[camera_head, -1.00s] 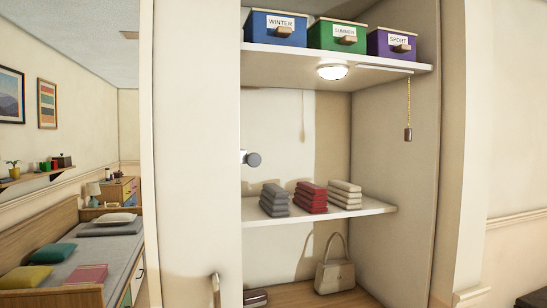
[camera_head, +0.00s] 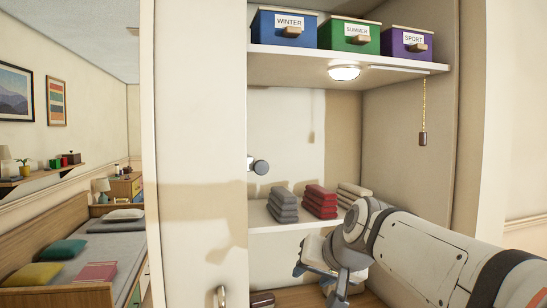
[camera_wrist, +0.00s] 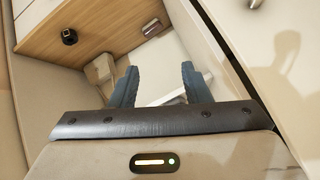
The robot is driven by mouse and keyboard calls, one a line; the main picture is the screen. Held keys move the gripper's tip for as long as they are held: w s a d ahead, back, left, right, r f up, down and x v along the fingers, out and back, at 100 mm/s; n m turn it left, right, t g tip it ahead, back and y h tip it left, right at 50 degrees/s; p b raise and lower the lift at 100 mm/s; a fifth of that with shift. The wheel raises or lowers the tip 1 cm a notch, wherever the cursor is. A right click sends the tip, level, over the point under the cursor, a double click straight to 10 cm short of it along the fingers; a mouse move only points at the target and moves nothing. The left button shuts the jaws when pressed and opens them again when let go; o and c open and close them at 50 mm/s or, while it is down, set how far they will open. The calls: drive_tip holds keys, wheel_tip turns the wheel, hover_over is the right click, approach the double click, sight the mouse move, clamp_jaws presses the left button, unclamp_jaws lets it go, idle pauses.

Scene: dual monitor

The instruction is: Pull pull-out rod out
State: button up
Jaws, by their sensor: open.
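In the head view, a short grey rod end with a round dark cap (camera_head: 260,167), apparently the pull-out rod, sticks out at the left side of the closet, above the middle shelf. My gripper (camera_head: 315,272) is below and to the right of it, in front of the closet's lower part, apart from the rod. In the wrist view, my gripper (camera_wrist: 160,88) is open, with its two dark blue fingers apart and nothing held between them. I cannot make out the rod in the wrist view.
Folded grey (camera_head: 283,204), red (camera_head: 320,201) and cream (camera_head: 353,194) cloths lie on the middle shelf. Labelled boxes (camera_head: 348,36) stand above a lit lamp (camera_head: 344,73). A pull chain (camera_head: 423,110) hangs at right. The closet's left panel (camera_head: 200,150) stands beside the opening.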

sight(263, 167)
drive_tip(key=w+a+r+t+y+p, duration=0.1)
drive_tip(key=w+a+r, duration=0.15)
drive_tip(key=r, duration=0.45)
drive_tip(key=w+a+r+t+y, duration=0.1)
drive_tip(key=w+a+r+t, duration=0.15)
drive_tip(key=r, duration=0.45)
drive_tip(key=w+a+r+t+y+p, duration=0.1)
drive_tip(key=w+a+r+y, duration=0.1)
drive_tip(key=w+r, duration=0.35)
drive_tip(key=shift+m, duration=0.4)
drive_tip(key=x, duration=0.1)
drive_tip(key=p+x, duration=0.1)
drive_tip(key=x, duration=0.2)
drive_tip(key=shift+w+a+r+p, duration=0.15)
drive_tip(key=shift+a+r+p, duration=0.15)
drive_tip(key=shift+a, duration=0.2)
drive_tip(key=shift+w+a+f, duration=0.2)
drive_tip(key=shift+w, duration=0.15)
drive_tip(key=shift+c, duration=0.2)
clamp_jaws()
